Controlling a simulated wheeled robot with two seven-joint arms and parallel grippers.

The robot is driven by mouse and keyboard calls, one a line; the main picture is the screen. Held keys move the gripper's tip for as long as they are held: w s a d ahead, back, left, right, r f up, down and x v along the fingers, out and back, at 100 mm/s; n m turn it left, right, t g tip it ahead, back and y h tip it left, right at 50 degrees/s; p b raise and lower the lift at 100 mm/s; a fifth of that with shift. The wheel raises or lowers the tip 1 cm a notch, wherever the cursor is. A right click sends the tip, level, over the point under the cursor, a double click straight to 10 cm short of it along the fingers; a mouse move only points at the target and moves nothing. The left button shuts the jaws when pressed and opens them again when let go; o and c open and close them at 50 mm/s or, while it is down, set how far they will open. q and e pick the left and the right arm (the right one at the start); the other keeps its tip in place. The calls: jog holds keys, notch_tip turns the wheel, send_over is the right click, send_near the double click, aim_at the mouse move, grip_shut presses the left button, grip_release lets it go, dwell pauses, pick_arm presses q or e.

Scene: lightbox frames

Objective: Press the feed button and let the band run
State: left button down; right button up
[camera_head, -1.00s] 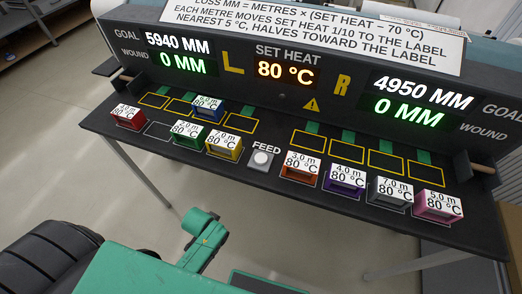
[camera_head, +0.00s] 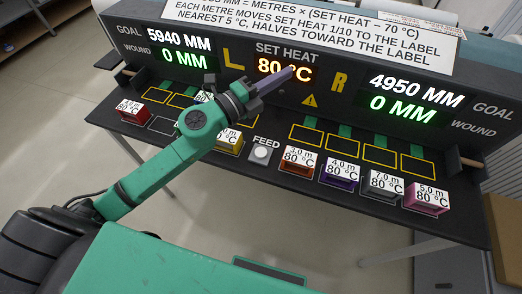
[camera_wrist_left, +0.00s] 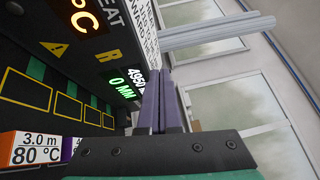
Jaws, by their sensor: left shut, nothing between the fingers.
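The feed button (camera_head: 261,153) is a pale round knob on a grey square plate, under the word FEED, at the middle of the dark desk (camera_head: 240,174). My left gripper (camera_head: 288,75), with purple-grey fingers, is shut and empty. It is raised in front of the SET HEAT display (camera_head: 268,68), above and behind the button in the picture, apart from it. In the left wrist view its fingers (camera_wrist_left: 160,92) lie together. Both WOUND displays (camera_head: 184,58) (camera_head: 391,106) read 0 MM; the goals read 5940 MM and 4950 MM. My right gripper is not in view.
Red (camera_head: 132,109), orange (camera_head: 299,160), purple (camera_head: 340,172), grey (camera_head: 384,185) and pink (camera_head: 427,198) labelled blocks stand along the desk. A yellow block (camera_head: 230,143) is partly covered by my left arm. Yellow-outlined slots (camera_head: 306,136) right of the button are empty.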

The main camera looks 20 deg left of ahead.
pick_arm(q)
notch_tip(320, 180, down, 5)
jog(key=s+d+m+g, duration=0.2)
jog(key=m+g, duration=0.3)
jog(key=m, duration=0.2)
jog(key=m+g+y, duration=0.4)
jog(key=g, duration=0.1)
send_over(265, 151)
jog(key=s+a, duration=0.2)
notch_tip(265, 151, down, 10)
jog(key=shift+w+f, duration=0.15)
jog(key=shift+w, duration=0.1)
jog(key=shift+f, duration=0.1)
notch_tip(265, 151, down, 9)
jog(key=b, duration=0.6)
jog(key=shift+r+b, duration=0.2)
jog(key=shift+b, duration=0.15)
jog(key=shift+f, duration=0.1)
jog(key=shift+f+b, duration=0.3)
jog(key=shift+f+b, duration=0.45)
jog(key=shift+f, duration=0.1)
